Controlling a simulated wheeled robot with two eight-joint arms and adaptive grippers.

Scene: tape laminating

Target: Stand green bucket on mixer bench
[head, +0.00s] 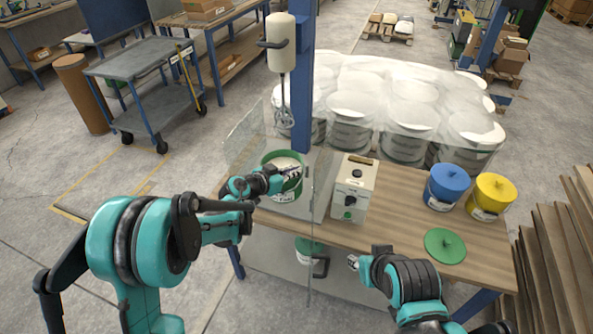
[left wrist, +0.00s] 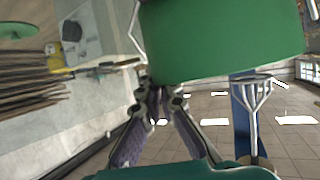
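The green bucket (head: 292,190), open at the top with pale contents, is at the left end of the wooden mixer bench (head: 385,235), below the hanging mixer (head: 281,45). I cannot tell whether its base touches the bench. My left gripper (head: 288,173) is at its rim. In the left wrist view the bucket's green wall (left wrist: 225,40) fills the top, and my left gripper's fingers (left wrist: 160,92) close together at its rim edge; their tips are partly hidden. My right gripper (head: 353,262) is at the bench's front edge, away from the bucket; its opening is too small to judge.
Clear guard panels (head: 322,190) stand beside the bucket. A control box (head: 353,188), a blue bucket (head: 447,187), a yellow bucket (head: 491,196) and a green lid (head: 445,245) are on the bench. Wrapped white buckets (head: 405,110) stand behind. Another green container (head: 308,250) shows low at the front.

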